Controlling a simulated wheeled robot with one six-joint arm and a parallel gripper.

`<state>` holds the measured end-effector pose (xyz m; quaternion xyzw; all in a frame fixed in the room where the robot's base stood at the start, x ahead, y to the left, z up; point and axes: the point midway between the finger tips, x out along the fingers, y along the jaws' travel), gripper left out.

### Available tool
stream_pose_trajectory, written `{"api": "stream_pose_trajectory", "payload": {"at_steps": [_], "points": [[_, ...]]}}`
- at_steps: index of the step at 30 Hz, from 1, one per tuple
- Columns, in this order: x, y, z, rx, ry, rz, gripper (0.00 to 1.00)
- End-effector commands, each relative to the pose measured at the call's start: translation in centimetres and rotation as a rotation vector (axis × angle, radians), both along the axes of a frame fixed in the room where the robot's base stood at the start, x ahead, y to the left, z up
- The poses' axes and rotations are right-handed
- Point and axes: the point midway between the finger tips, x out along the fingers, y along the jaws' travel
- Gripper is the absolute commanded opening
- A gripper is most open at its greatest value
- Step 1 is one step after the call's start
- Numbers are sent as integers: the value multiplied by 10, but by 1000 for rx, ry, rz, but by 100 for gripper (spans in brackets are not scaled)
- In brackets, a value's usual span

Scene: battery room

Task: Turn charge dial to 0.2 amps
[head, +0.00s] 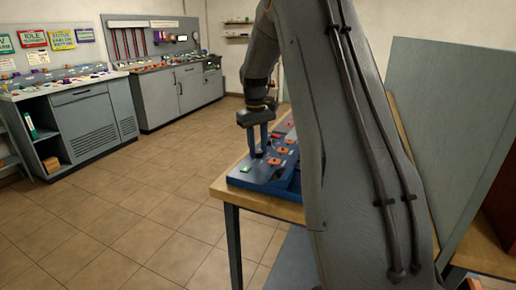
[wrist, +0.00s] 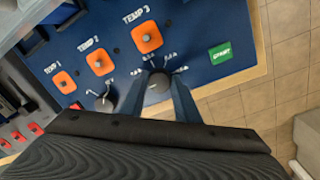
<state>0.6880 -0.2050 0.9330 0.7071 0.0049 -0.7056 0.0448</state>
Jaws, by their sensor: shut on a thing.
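The charge dial (wrist: 158,86) is a dark round knob with a white scale around it, on a blue panel (wrist: 190,15). In the wrist view it sits between the two fingers of my gripper (wrist: 157,92), which are shut on it. The scale numbers are too small to read surely, and I cannot tell the exact setting. In the head view my gripper (head: 257,150) reaches down to the blue panel (head: 245,180); the dial itself is hidden there by the fingers.
Orange TEMP buttons (wrist: 146,37), a second dark dial (wrist: 103,103) and a green button (wrist: 220,54) share the panel. The panel lies on a wooden table (head: 222,188). Grey cabinets (head: 90,115) line the far wall; the tiled floor (head: 150,190) between is clear.

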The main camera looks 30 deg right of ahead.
Motion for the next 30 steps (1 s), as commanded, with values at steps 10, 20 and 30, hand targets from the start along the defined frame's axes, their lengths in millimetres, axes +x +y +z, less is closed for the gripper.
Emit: {"api": "stream_pose_trajectory", "payload": {"at_steps": [10,20,30], "points": [[0,0,1,0,2,-128,6],[1,1,1,0,0,-401,6],[2,1,1,-1,-1,-647,6]]}}
